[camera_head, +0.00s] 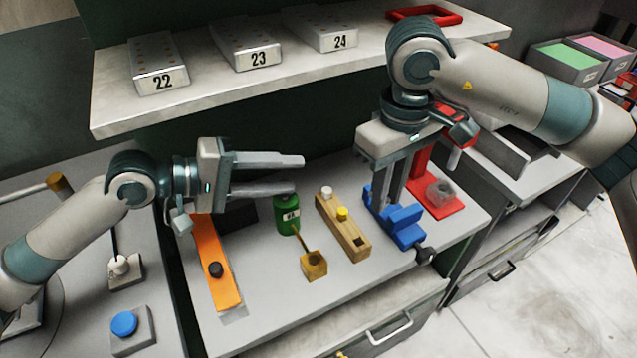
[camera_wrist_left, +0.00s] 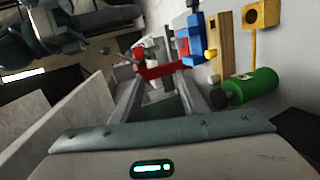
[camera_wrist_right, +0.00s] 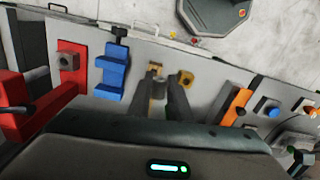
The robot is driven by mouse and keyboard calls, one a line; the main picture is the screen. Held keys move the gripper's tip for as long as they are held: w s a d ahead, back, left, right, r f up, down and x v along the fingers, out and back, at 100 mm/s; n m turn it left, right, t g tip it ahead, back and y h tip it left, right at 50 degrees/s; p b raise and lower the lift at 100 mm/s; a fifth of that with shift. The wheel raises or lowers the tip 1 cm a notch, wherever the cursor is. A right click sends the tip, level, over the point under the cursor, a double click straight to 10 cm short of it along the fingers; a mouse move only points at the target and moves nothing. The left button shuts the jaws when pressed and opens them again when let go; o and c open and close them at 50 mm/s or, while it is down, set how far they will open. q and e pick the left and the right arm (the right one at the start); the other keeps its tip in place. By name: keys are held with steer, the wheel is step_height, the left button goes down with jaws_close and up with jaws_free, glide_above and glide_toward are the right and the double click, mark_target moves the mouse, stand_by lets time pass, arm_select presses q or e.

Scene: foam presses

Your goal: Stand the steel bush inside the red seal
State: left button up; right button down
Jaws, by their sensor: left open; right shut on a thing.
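My right gripper (camera_head: 391,206) points down just over the blue vise (camera_head: 397,218) in the head view. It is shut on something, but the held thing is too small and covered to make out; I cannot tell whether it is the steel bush. Its fingers also show in the right wrist view (camera_wrist_right: 168,76). My left gripper (camera_head: 298,174) is open and empty, its fingers level above the green cylinder (camera_head: 287,215); they also show in the left wrist view (camera_wrist_left: 163,92). I cannot pick out the red seal for certain. An open red frame (camera_head: 424,15) lies on the shelf.
A red press (camera_head: 447,208) with a grey piece on its base stands right of the vise. A wooden block (camera_head: 350,238) with white and yellow pegs, a yellow box (camera_head: 314,265) and an orange strip (camera_head: 226,285) occupy the bench. The shelf (camera_head: 110,122) holds numbered metal blocks.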

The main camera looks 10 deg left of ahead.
mark_target(369, 194)
arm_select(q)
steer(key=s+d+r+g, duration=0.2)
steer(key=s+d+g, duration=0.1)
steer(key=d, duration=0.4)
steer(key=shift+s, duration=0.5)
steer(key=shift+d, duration=0.1)
steer(key=shift+x, duration=3.7)
steer(key=shift+r, duration=0.15)
jaws_close()
arm_select(e)
steer(key=c, duration=1.5)
jaws_free()
steer(key=shift+c, duration=0.2)
